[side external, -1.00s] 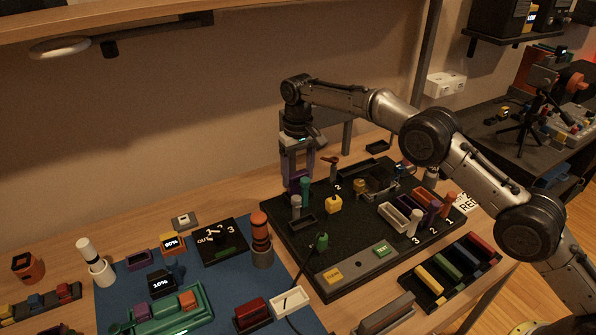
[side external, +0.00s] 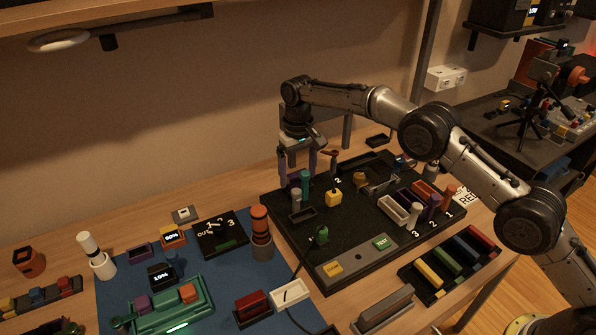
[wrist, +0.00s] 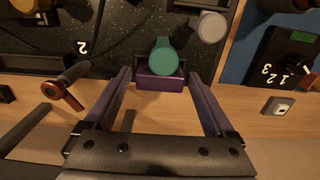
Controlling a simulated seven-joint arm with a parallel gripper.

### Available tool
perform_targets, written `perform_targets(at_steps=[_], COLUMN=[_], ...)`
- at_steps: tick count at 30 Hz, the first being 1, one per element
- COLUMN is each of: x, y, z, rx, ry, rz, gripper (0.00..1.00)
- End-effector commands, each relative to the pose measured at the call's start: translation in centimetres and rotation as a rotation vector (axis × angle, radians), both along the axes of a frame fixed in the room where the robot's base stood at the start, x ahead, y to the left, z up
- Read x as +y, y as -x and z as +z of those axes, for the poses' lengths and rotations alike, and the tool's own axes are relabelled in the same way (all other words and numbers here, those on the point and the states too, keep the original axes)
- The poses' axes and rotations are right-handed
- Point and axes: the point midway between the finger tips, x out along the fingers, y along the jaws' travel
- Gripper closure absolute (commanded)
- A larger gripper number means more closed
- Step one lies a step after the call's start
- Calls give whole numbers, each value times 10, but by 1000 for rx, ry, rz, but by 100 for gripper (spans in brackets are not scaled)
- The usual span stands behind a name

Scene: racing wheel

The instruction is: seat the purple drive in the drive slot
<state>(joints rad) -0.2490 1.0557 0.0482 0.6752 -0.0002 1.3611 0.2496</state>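My gripper (side external: 297,170) is open above the far left edge of the dark board. In the wrist view its two fingers (wrist: 160,73) stand apart, with a gap on each side of the purple drive (wrist: 160,84). The drive lies between the fingertips, at a dark frame on the board's edge that looks like the drive slot (wrist: 138,64). In the side view the drive (side external: 293,181) shows only partly, low behind the posts. A green-capped post (wrist: 162,57) covers part of the drive and slot, so how deep it sits cannot be told.
A grey post (side external: 296,198) and a green post (side external: 305,182) stand close to the gripper. An orange-brown lever (wrist: 68,92) stands left of the fingers in the wrist view. Bare wood (wrist: 245,125) lies beyond the board.

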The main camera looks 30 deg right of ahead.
Motion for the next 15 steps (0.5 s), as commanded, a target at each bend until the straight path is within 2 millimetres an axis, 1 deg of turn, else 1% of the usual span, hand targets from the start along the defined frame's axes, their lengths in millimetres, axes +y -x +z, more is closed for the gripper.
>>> perform_targets(at_steps=[9, 11, 15], x=[0, 0, 0], y=[0, -1, -1], z=[1, 5, 24], rx=[0, -2, -3], ry=[0, 0, -1], rz=[0, 0, 0], gripper=[0, 0, 0])
